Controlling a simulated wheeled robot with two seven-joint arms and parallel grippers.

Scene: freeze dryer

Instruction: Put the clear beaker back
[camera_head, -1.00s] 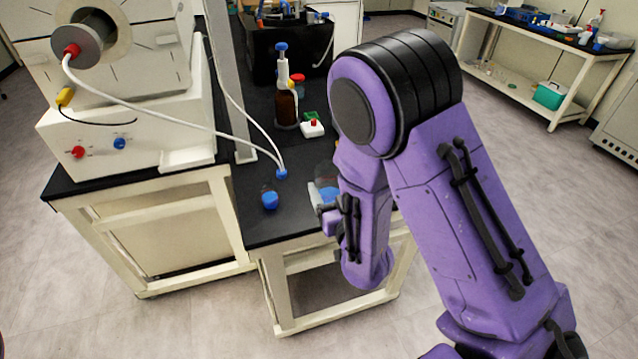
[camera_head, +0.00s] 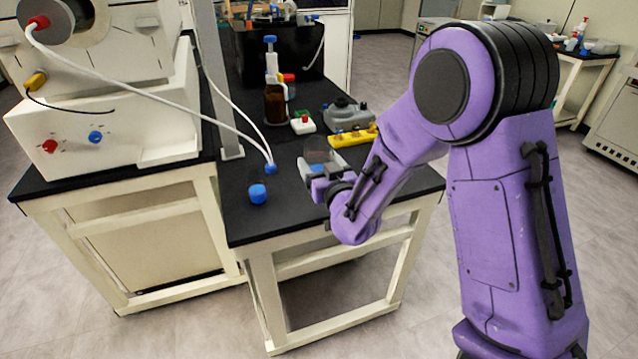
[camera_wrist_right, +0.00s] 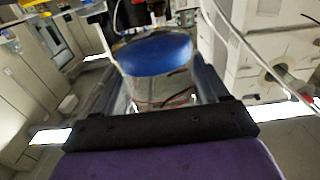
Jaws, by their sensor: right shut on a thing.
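The clear beaker (camera_head: 319,152) is over the front part of the black bench, held by my right gripper (camera_head: 322,181). In the right wrist view the beaker (camera_wrist_right: 160,92) sits between the two fingers of my right gripper (camera_wrist_right: 155,85), which are shut on its sides. A blue round surface (camera_wrist_right: 152,54) shows at its upper end there. Whether its base touches the bench I cannot tell. My left gripper is not in view.
A small blue-capped flask (camera_head: 257,193) and a blue hose end (camera_head: 270,169) are left of the beaker. A yellow rack (camera_head: 352,137), a grey device (camera_head: 345,114), a white-and-green box (camera_head: 303,124) and a brown bottle (camera_head: 275,103) stand behind. The bench's front corner is clear.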

